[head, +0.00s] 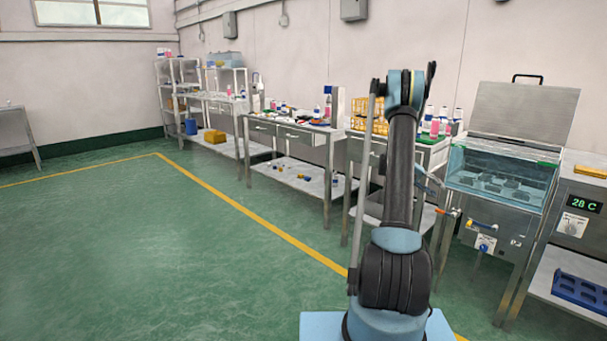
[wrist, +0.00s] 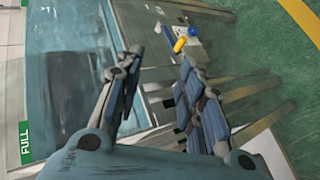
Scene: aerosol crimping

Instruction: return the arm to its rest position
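My arm (head: 402,165) rises from my light blue base, its links upright in front of the benches, with a blue joint at the top. In the wrist view my gripper (wrist: 160,64) has its two dark, blue-padded fingers spread apart. I see nothing held between them. Beneath the fingers are the water bath's edge and bench frame, seen at a slant. In the head view my arm hides most of the wrist area, and I cannot make out the fingers clearly there.
A glass-sided water bath (head: 500,176) with a raised metal lid (head: 525,110) stands right of my arm. Its green FULL label (wrist: 26,142) shows in the wrist view. A steel bench (head: 290,130) with drawers stands behind. The green floor (head: 130,250) at left is clear.

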